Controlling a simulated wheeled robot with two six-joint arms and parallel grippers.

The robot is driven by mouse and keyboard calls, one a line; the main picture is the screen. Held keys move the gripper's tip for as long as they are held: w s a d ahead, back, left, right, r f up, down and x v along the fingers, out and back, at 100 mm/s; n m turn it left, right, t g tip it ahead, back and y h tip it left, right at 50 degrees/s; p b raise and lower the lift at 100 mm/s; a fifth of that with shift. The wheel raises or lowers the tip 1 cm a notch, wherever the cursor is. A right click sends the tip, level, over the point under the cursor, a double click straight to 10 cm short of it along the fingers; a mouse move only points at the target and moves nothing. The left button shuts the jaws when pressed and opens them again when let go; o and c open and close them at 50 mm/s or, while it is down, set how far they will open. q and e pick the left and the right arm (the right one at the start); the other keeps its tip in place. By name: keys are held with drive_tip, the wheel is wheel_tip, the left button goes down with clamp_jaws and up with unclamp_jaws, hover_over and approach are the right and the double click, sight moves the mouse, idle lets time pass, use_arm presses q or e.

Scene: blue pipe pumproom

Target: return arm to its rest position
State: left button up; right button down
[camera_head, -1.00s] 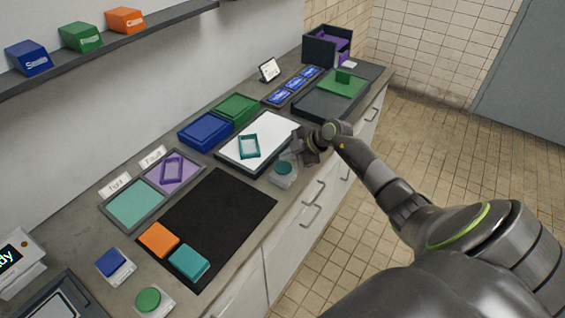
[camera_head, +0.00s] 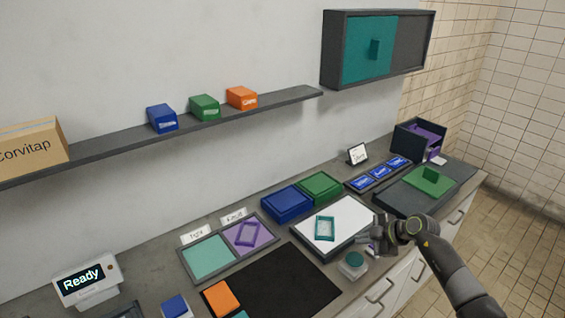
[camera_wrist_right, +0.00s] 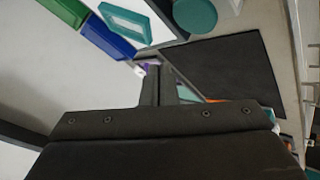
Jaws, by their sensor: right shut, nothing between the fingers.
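My right gripper (camera_head: 376,238) hangs over the counter's front edge, beside the white pad (camera_head: 345,217) and the round teal button (camera_head: 353,260). It is shut and empty. In the right wrist view its fingers (camera_wrist_right: 157,82) are together with nothing between them. My right arm comes in from the lower right. My left gripper is not in view.
A teal frame (camera_head: 325,228) lies on the white pad. A black mat (camera_head: 280,283), blue box (camera_head: 287,203) and green box (camera_head: 321,186) are on the counter. A shelf (camera_head: 285,98) and wall cabinet (camera_head: 327,55) are above. The floor at right is clear.

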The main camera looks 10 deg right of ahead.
drive_tip(key=s+a+r+m+t+h, duration=0.1)
drive_tip(key=s+a+r+m+t, duration=0.15)
drive_tip(key=r+t, duration=0.35)
drive_tip(key=s+a+r+m+t+h, duration=0.1)
drive_tip(key=a+r+m+t, duration=0.15)
drive_tip(key=r+t, duration=0.3)
drive_tip(key=s+d+f+m+g+h, duration=0.4)
drive_tip(key=s+d+m+h, duration=0.2)
drive_tip(key=s+m+h, duration=0.5)
drive_tip(key=s+a+f+g+y, duration=0.2)
drive_tip(key=s+a+f+g, duration=0.15)
drive_tip(key=s, duration=0.45)
drive_tip(key=s+a+f+g+y, duration=0.2)
drive_tip(key=s+a+f+g, duration=0.15)
drive_tip(key=s, duration=0.35)
drive_tip(key=s+a+f+g+y, duration=0.25)
drive_tip(key=s+g, duration=0.25)
drive_tip(key=s, duration=0.3)
wheel_tip(320, 180, down, 31)
drive_tip(key=d+b, duration=0.2)
drive_tip(key=b, duration=0.4)
drive_tip(key=s+a+f+g+b, duration=0.1)
drive_tip(key=s+f+b, duration=0.3)
drive_tip(key=s+f, duration=1.1)
wheel_tip(320, 180, down, 4)
drive_tip(key=shift+s+a+f+g, duration=0.1)
drive_tip(key=shift+s+a+g, duration=0.05)
drive_tip(key=shift+a+g, duration=0.3)
